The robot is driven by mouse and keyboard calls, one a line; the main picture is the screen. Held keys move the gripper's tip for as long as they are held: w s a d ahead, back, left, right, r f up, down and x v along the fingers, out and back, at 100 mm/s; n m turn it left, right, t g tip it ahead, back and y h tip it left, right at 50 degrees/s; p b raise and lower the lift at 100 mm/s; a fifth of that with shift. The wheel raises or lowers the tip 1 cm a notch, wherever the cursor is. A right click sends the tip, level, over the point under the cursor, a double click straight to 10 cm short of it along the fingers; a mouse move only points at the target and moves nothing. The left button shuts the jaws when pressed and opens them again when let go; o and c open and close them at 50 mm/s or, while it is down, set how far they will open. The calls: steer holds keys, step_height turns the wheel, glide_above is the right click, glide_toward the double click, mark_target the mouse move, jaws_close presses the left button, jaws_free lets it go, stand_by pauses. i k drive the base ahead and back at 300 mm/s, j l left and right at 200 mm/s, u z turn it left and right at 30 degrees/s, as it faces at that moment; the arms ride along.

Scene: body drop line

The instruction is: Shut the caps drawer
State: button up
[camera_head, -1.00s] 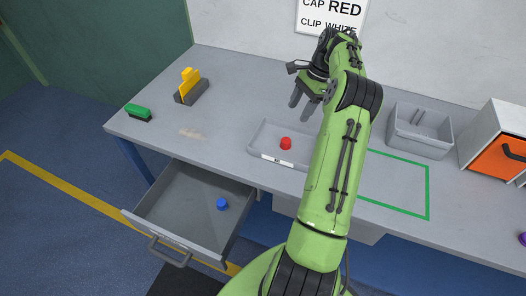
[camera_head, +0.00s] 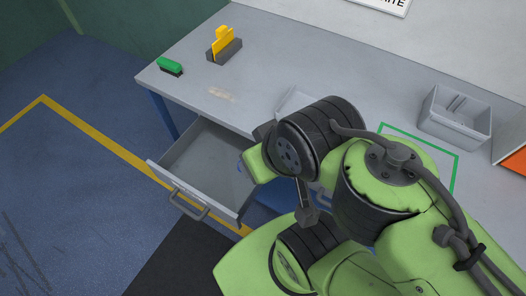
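The open drawer (camera_head: 196,157) sticks out from under the left part of the workbench. Its grey bar handle (camera_head: 189,205) is on its front panel, toward the lower left. No label can be read on the drawer. A sliver of a blue cap (camera_head: 240,167) shows in it beside my arm, which hides the drawer's right part. My arm is folded across the middle of the view, over the bench front and right of the drawer handle. My gripper's fingers cannot be made out; they are hidden behind or below the arm links.
On the grey bench (camera_head: 280,60) are a green brush-like block (camera_head: 170,66), a yellow piece in a dark holder (camera_head: 223,45), a partly hidden tray (camera_head: 292,101) and a grey bin (camera_head: 455,118). The floor left of the drawer is clear.

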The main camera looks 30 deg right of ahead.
mark_target(202, 165)
steer(key=k+j+u, duration=0.1)
steer(key=u, duration=0.4)
steer(key=j+u, duration=0.25)
steer(key=u, duration=0.2)
steer(key=k+j+u, duration=0.1)
steer(key=u, duration=0.4)
steer(key=j+u, duration=0.3)
steer(key=u, duration=0.2)
